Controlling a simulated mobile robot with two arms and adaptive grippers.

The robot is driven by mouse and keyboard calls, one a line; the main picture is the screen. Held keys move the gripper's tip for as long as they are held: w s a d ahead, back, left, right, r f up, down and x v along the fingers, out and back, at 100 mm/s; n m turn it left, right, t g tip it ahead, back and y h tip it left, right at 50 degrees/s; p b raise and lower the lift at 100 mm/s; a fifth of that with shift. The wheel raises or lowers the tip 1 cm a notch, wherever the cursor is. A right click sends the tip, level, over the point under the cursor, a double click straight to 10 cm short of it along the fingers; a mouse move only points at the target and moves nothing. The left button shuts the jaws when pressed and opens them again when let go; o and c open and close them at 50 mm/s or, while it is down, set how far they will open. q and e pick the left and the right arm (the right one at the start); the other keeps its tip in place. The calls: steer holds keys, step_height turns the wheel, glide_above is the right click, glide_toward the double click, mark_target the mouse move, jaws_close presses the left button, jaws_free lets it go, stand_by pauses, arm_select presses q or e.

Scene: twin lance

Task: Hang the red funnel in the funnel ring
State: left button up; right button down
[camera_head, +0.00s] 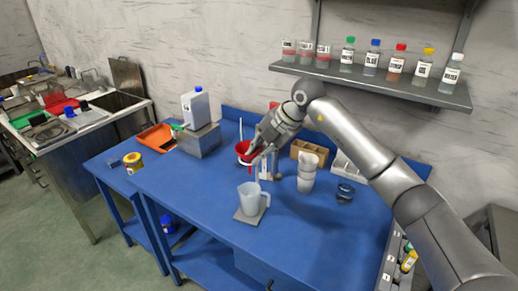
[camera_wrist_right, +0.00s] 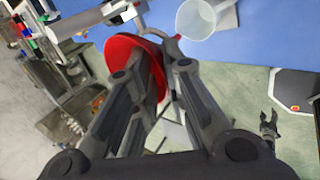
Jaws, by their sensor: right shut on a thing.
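The red funnel (camera_head: 242,148) is held by my right gripper (camera_head: 255,155) above the blue table, near the back middle. In the right wrist view the wide red funnel (camera_wrist_right: 123,52) lies between the fingers of my right gripper (camera_wrist_right: 152,70), tilted in that picture. A pale stand (camera_head: 265,168) rises just below the gripper. A grey curved piece (camera_wrist_right: 176,50), which looks like part of the funnel ring, shows beside the funnel's rim; whether they touch is unclear. My left gripper (camera_wrist_right: 268,118) shows small at the right of the wrist view, empty with its fingers apart.
A clear beaker (camera_head: 250,198) stands on a grey plate in front of the stand.

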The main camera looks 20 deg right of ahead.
steer(key=c, duration=1.4)
jaws_free()
steer(key=v, duration=1.2)
